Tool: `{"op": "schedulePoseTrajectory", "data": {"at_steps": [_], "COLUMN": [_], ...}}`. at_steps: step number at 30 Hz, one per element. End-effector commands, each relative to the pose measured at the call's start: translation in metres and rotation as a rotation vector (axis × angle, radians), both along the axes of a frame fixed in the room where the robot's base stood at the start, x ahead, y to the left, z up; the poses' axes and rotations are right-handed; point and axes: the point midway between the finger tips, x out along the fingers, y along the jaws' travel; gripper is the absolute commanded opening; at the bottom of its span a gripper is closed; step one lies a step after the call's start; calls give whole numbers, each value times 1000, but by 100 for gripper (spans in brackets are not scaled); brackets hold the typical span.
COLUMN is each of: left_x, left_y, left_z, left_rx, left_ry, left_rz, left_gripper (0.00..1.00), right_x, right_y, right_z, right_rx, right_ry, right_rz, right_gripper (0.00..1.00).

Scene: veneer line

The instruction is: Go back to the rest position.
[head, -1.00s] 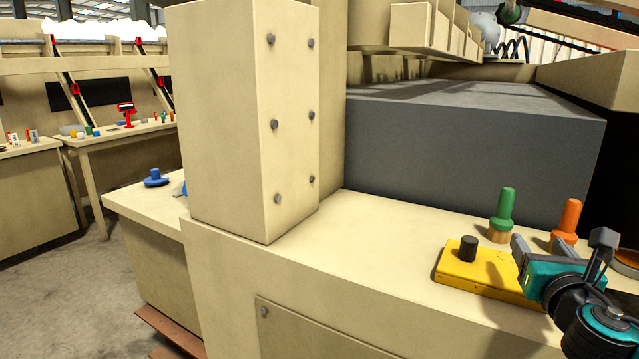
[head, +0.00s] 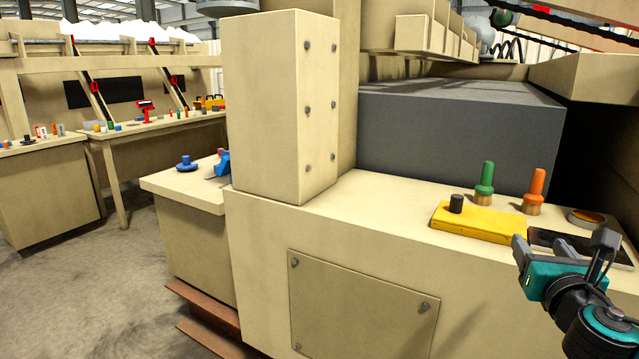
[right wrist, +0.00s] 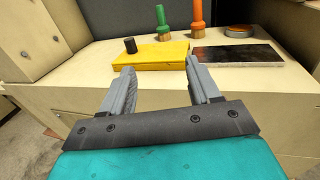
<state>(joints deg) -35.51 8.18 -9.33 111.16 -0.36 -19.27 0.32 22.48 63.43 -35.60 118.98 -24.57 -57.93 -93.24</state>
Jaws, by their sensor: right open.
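My right gripper (head: 522,252) shows at the lower right of the head view, in front of the machine's ledge. In the right wrist view its two grey fingers (right wrist: 161,82) are apart with nothing between them. Beyond the fingertips, a yellow block (head: 480,222) with a black knob (head: 456,204) lies on the ledge; it also shows in the right wrist view (right wrist: 150,57). The gripper is apart from it. My left gripper is in neither view.
A green-handled tool (head: 484,184) and an orange-handled tool (head: 535,190) stand behind the block. A dark flat plate (right wrist: 236,55) and a round tin (right wrist: 239,31) lie to the right. A beige post (head: 275,110) rises at the ledge's left. Open floor (head: 100,275) lies at left.

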Motion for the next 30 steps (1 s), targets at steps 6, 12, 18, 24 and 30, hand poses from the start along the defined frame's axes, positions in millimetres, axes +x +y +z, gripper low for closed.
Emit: {"op": "schedulePoseTrajectory", "data": {"at_steps": [6,12,18,24,30], "left_x": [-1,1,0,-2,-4], "left_y": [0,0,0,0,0], "left_z": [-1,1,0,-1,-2], "left_rx": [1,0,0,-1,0], "left_ry": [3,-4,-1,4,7], "left_rz": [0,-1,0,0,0], "left_gripper": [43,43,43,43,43], "right_x": [-14,-60,-136,-198,-220], "right_y": [57,118,168,185,187], "right_z": [-102,-201,-284,-327,-338], "right_rx": [578,1308,2141,2675,2844], "right_ry": [103,201,182,0,-113], "right_rz": [82,2,-333,-705,-851], "right_gripper": [62,62,62,62,62]}}
